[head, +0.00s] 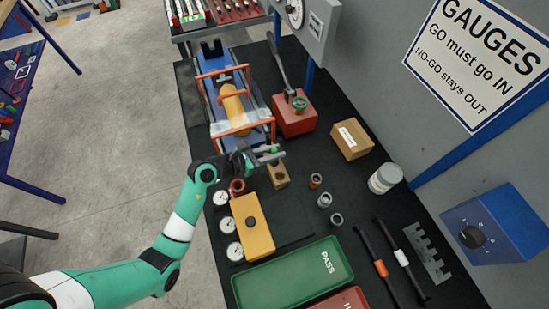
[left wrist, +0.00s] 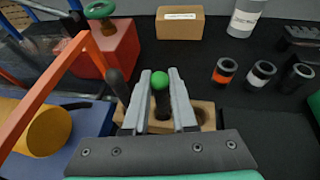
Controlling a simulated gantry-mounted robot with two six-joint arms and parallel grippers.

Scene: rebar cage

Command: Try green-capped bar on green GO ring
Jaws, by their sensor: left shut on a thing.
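My left gripper (head: 272,154) is shut on the green-capped bar, above the tan wooden block (head: 278,181). In the left wrist view the bar's green cap (left wrist: 161,81) stands up between the two grey fingers (left wrist: 160,106), with its dark shaft below. The bar's lower end is hidden, so I cannot tell whether it is still in the block. A green ring (head: 299,103) sits on top of a red block (head: 294,122), apart from the bar; it also shows in the left wrist view (left wrist: 100,9). No GO marking on it is readable. My right gripper is not in view.
A blue stand with orange stirrups (head: 243,126) lies beyond the gripper. A yellow block (head: 253,232), dial gauges (head: 233,251) and a red ring (head: 237,186) are nearer. Several couplers (head: 324,200), a cardboard box (head: 351,139) and a green PASS tray (head: 292,278) are around.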

